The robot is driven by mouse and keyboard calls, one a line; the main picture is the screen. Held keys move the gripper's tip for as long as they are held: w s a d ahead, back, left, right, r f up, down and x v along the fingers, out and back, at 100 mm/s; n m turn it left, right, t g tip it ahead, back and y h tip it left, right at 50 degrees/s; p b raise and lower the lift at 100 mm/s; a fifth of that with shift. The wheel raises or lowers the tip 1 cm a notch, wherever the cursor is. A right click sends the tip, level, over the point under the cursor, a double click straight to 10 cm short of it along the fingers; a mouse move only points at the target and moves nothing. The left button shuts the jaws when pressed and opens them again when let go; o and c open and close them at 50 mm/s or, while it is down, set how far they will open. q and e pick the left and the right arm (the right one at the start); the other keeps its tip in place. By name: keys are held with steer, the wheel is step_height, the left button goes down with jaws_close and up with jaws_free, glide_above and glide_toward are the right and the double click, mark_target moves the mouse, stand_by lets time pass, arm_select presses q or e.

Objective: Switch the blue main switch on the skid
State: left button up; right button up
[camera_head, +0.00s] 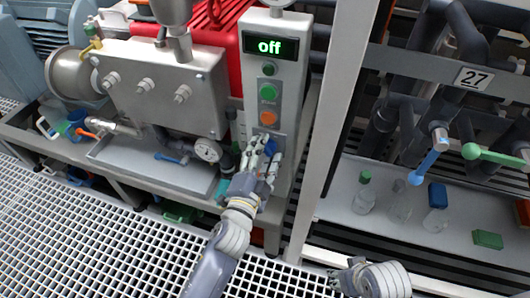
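The grey control panel (287,110) stands upright on the skid. Its display (270,46) reads "off" in green. A bit of blue (270,146), likely the main switch, shows among the fingers of my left gripper (262,149), in front of the panel's lower part. The fingers hide most of it; whether they grip it is unclear. My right gripper (340,278) is low at the bottom edge, away from the panel; its finger opening is unclear.
A steel box (165,85) with knobs and a gauge (208,150) stand left of the panel. A grey upright post (335,110) is close on its right. Bottles (364,200) and a blue-handled valve (428,165) are further right. Grating floor (90,240) lies in front.

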stand_by(0.3)
arm_select(q)
steer(key=v, duration=1.2)
stand_by(0.3)
